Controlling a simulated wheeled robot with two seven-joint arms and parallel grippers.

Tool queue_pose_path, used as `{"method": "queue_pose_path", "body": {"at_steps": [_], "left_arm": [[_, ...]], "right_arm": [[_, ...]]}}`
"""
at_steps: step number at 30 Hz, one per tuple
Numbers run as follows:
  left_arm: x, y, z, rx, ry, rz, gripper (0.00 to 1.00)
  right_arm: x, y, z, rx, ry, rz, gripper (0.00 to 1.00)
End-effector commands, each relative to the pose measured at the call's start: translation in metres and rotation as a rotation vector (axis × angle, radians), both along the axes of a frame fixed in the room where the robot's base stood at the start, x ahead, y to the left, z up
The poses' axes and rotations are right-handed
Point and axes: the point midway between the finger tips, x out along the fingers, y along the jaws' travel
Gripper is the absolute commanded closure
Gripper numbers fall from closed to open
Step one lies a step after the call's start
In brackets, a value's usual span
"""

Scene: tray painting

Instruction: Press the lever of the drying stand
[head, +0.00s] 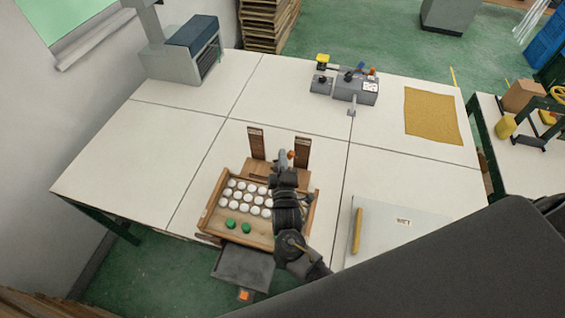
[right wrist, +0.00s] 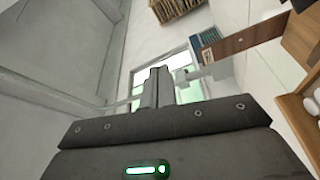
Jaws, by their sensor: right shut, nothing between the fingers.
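The wooden drying stand (head: 262,170) has two brown uprights and stands at the front middle of the table in the head view. A small orange-red knob (head: 291,154), seemingly the lever's, shows between the uprights. My right gripper (head: 281,158) is shut and empty, close beside the knob; I cannot tell whether they touch. My arm hides part of the stand. In the right wrist view, the shut fingers (right wrist: 154,88) point toward the wall, and a brown upright (right wrist: 240,40) shows to their right. My left gripper is not in view.
A wooden tray (head: 206,213) in front of the stand holds rows of white round pieces and two green ones (head: 231,223). A pale board (head: 385,235) with a yellow roller lies right. Grey devices (head: 355,90) and a tan mat (head: 432,115) sit farther back.

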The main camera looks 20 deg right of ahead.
Motion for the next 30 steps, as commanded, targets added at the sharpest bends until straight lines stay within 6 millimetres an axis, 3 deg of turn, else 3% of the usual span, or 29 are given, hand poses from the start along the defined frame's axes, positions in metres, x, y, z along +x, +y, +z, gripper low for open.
{"method": "queue_pose_path", "body": {"at_steps": [6,12,30], "left_arm": [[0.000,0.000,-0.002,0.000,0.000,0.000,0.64],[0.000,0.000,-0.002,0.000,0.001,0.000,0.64],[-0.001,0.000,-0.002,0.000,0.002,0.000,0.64]], "right_arm": [[-0.036,0.011,0.016,0.003,-0.001,0.000,1.00],[-0.052,0.017,0.023,0.002,-0.001,0.001,1.00],[-0.055,0.017,0.025,0.001,-0.001,0.000,1.00]]}}
